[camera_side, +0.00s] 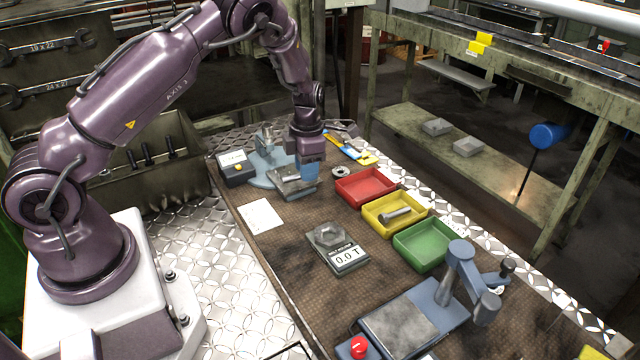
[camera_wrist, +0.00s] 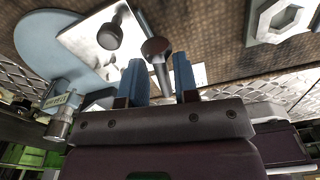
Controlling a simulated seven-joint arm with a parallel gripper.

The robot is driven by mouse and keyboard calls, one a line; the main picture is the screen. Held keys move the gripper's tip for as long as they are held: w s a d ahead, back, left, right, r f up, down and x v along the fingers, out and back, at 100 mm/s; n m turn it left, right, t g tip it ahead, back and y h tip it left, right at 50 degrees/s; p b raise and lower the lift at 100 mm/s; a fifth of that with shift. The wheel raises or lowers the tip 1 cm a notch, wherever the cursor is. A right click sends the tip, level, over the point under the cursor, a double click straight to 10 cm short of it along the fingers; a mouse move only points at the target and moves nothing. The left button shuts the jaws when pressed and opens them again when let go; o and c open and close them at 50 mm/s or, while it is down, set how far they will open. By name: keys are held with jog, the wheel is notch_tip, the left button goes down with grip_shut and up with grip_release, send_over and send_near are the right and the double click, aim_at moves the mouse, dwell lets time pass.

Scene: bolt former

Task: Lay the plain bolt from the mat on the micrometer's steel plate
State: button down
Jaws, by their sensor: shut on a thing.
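My gripper (camera_side: 309,173) points down at the micrometer's steel plate (camera_side: 289,190), at its right side in the side view. In the wrist view my gripper's two blue fingers (camera_wrist: 160,78) are shut on a plain bolt (camera_wrist: 155,50); its round head sticks out beyond them. The shiny plate (camera_wrist: 82,38) lies beyond the fingers at the upper left. A dark bolt-shaped form shows on it, perhaps the held bolt's reflection. The micrometer (camera_side: 265,139) stands on a pale blue round base (camera_side: 262,178). The held bolt is hidden in the side view; its contact with the plate cannot be told.
A readout box (camera_side: 236,167) stands left of the plate. Red (camera_side: 365,185), yellow (camera_side: 396,213) and green (camera_side: 427,244) bins line the right; a bolt (camera_side: 398,214) lies in the yellow one. A gauge (camera_side: 340,255) with a hex piece and a paper (camera_side: 261,216) lie nearer.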

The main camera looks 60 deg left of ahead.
aim_at(289, 171)
jog(key=a+m, duration=0.1)
jog(key=m, duration=0.1)
jog(key=s+a+r+m, duration=0.1)
jog(key=m, duration=0.2)
jog(key=a+r+m, duration=0.1)
jog(key=a+m, duration=0.1)
jog(key=shift+s+a, duration=0.1)
jog(key=shift+s, duration=0.05)
jog(key=m, duration=0.4)
jog(key=shift+s+a+r+y, duration=0.2)
jog(key=shift+a+r+y, duration=0.1)
jog(key=shift+a, duration=0.05)
jog(key=m, duration=0.4)
jog(key=shift+s, duration=0.1)
jog(key=shift+m, duration=0.3)
jog(key=shift+f, duration=2.2)
jog(key=shift+f, duration=0.8)
jog(key=c, duration=0.8)
grip_release()
jog(key=shift+r, duration=0.1)
